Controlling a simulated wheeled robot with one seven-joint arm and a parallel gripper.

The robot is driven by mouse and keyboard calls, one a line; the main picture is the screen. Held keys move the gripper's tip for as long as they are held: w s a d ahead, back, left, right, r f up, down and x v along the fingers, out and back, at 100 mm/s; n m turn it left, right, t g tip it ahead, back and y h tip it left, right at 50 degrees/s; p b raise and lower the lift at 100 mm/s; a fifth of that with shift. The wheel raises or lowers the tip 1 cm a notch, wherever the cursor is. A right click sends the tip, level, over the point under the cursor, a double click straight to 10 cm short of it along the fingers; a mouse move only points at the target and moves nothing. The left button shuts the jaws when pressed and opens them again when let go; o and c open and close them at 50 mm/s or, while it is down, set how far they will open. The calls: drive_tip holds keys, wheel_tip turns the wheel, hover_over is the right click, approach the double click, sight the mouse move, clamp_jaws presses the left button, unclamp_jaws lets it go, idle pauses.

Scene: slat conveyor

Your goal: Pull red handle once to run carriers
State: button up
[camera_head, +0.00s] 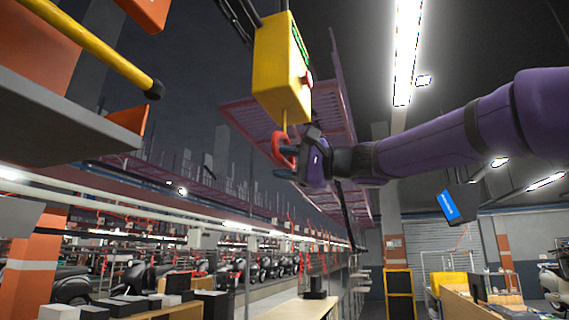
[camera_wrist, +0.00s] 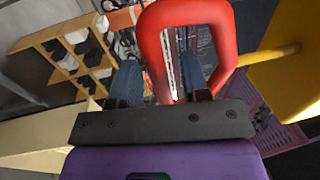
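The red handle (camera_head: 281,149) is a closed loop hanging under a yellow control box (camera_head: 281,68) on a thin yellow rod. In the wrist view the red handle (camera_wrist: 226,38) fills the upper middle. My gripper (camera_head: 284,158) is at the handle, reaching in from the right. In the wrist view my gripper (camera_wrist: 158,78) has its two blue-grey fingers apart. The loop's left side lies between them, and the right finger shows inside the loop's opening. A gap shows beside the bar, so the fingers do not look closed on it. The fingertips are partly hidden by the loop.
A yellow bar with a black end (camera_head: 105,58) and a grey ledge (camera_head: 50,125) stand at the upper left. Purple mesh framework (camera_head: 250,115) is behind the box. A wooden table (camera_head: 300,308) is below. The space under the handle looks clear.

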drive_tip(key=v, duration=0.9)
idle(0.3)
idle(6.7)
